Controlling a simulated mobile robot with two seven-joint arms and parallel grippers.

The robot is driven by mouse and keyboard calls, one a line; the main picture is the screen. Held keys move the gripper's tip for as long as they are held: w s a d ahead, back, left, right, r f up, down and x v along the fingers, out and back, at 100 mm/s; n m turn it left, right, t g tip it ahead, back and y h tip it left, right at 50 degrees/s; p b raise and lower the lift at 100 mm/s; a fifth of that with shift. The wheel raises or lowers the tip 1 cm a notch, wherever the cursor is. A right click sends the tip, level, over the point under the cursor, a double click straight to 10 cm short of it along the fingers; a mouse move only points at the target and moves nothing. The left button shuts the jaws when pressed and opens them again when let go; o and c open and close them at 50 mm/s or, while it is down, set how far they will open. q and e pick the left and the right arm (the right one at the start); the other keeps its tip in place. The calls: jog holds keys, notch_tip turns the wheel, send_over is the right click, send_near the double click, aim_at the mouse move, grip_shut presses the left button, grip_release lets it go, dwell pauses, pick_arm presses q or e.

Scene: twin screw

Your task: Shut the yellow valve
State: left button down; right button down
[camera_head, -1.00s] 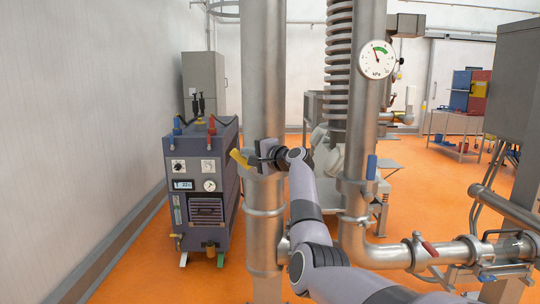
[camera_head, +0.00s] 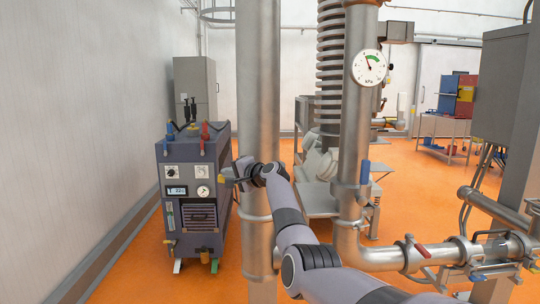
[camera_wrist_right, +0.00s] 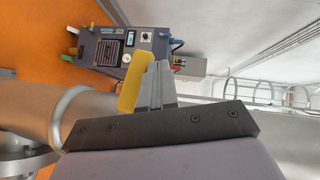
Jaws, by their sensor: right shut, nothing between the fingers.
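The yellow valve handle (camera_wrist_right: 131,88) shows in the right wrist view as a short, slightly tilted bar. My right gripper (camera_wrist_right: 158,78) is shut with nothing between its fingers. Its fingers are just right of the handle there, very close to it; I cannot tell whether they touch. In the head view the right gripper (camera_head: 231,178) is at the left side of the tall steel pipe (camera_head: 257,110), in front of the purple machine. Only a small bit of the yellow handle (camera_head: 222,178) shows at the fingertips; the rest is hidden. My left gripper is not in view.
The purple machine (camera_head: 199,223) with dials stands left of the pipe. A second pipe with a pressure gauge (camera_head: 369,67) and a blue handle (camera_head: 365,172) rises to the right. A red handle (camera_head: 422,250) is on the low horizontal pipe. Orange floor is clear between wall and machine.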

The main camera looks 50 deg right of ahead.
jog(key=shift+w+a+f+n+g+p, duration=0.1)
jog(key=shift+w+f+n+g+p, duration=0.05)
jog(key=shift+f+n+g+p, duration=0.35)
dwell(0.4)
jog(key=s+a+r, duration=0.2)
jog(key=r, duration=0.3)
jog(key=s+a+r+p, duration=0.1)
jog(key=s+a+r, duration=0.1)
jog(key=r, duration=0.4)
jog(key=shift+s+a, duration=0.3)
jog(key=shift+a, duration=0.45)
